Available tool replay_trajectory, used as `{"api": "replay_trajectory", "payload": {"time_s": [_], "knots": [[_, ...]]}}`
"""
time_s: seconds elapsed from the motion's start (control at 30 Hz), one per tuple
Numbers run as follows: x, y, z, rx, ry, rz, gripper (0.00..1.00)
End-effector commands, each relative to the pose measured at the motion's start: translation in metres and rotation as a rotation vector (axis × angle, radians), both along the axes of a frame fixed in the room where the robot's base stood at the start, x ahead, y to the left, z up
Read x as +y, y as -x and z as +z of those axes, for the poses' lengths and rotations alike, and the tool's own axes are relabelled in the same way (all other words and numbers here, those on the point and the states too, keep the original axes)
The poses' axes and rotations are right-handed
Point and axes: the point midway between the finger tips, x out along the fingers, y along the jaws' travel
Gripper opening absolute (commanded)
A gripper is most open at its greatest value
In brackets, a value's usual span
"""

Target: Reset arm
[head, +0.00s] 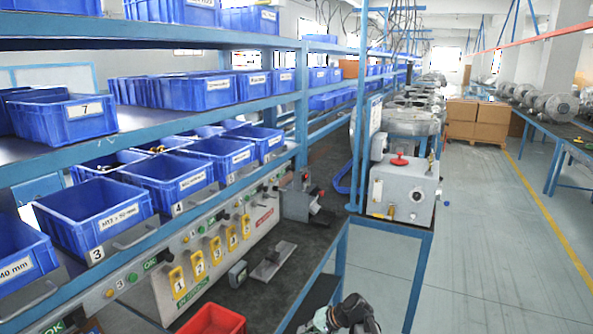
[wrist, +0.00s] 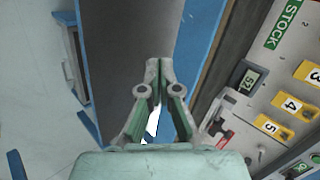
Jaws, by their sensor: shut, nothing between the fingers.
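My gripper (wrist: 159,68) shows in the wrist view with its fingertips together and nothing held between them. It points over a dark grey bench surface (wrist: 120,40) with a blue edge, apart from the stock panel (wrist: 255,115) on the right. In the head view only a dark and pale green part of my arm shows at the bottom edge; the fingertips cannot be made out there.
Blue bins (head: 105,215) fill the shelves on the left above a panel with numbered yellow tags (head: 215,249). A red bin (head: 213,320) stands at the bottom. A grey machine box (head: 402,193) stands on the blue-framed stand. The aisle floor (head: 497,255) is clear.

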Motion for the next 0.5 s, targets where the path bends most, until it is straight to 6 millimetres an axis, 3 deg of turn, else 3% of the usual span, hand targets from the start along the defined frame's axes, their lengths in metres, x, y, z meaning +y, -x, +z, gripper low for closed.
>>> {"api": "replay_trajectory", "payload": {"time_s": [0.03, 0.2, 0.5], "knots": [[-0.011, 0.037, -0.017, 0.023, 0.089, 0.020, 0.00], [-0.057, 0.110, -0.061, 0.087, 0.369, 0.084, 0.00], [-0.118, 0.188, -0.088, 0.152, 0.688, 0.162, 0.00]]}}
